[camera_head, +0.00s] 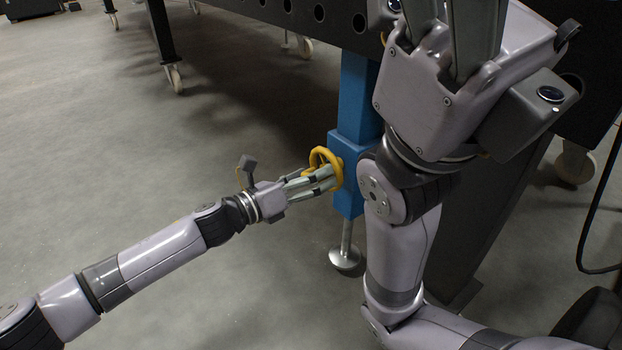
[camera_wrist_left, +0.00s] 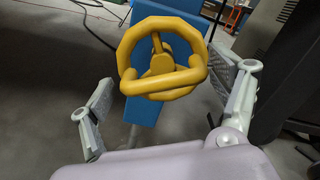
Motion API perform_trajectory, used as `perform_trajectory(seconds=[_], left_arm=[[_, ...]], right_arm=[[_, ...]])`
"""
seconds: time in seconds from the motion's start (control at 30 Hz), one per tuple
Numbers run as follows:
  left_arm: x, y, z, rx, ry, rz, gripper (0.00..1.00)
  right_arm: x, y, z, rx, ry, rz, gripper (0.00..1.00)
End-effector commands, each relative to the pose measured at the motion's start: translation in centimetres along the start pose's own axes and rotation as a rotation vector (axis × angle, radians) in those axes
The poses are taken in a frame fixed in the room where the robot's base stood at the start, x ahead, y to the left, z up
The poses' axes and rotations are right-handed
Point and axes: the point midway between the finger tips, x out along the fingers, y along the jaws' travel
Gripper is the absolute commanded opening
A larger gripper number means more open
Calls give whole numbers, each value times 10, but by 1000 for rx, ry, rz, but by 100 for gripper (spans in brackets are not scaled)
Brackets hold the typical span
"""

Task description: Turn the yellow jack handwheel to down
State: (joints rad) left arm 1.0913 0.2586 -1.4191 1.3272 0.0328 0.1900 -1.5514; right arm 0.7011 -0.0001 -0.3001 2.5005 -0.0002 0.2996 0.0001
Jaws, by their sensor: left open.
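The yellow handwheel (camera_head: 320,151) sits on the side of the blue jack (camera_head: 354,100), a square post with a metal screw foot below. In the left wrist view the handwheel (camera_wrist_left: 128,55) faces me, with a yellow hub, spokes and a bar across its lower front. My left gripper (camera_head: 330,180) is open at the wheel. Its fingers (camera_wrist_left: 172,78) stand on either side of the rim in the wrist view; contact cannot be told. My right gripper (camera_head: 455,40) is raised at the upper right, its fingertips cut off by the frame.
A dark table (camera_head: 290,14) with round holes along its side stands above, on legs with casters (camera_head: 174,78). My right arm hides part of the area right of the jack. A black cable (camera_head: 590,225) hangs at the far right.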

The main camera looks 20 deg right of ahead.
Motion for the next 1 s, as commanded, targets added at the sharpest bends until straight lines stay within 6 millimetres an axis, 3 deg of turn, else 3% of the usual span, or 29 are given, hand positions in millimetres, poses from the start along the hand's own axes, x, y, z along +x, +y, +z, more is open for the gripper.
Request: perform_trajectory(seconds=[0.13, 0.7, 1.0], left_arm=[[0, 0, 0, 0, 0, 0, 83], [0, 1, 0, 0, 0, 2, 45], [-1, 0, 2, -35, 0, 4, 44]], right_arm=[[0, 0, 0, 0, 0, 0, 83], [0, 0, 0, 0, 0, -1, 83], [7, 1, 2, 0, 0, -1, 83]])
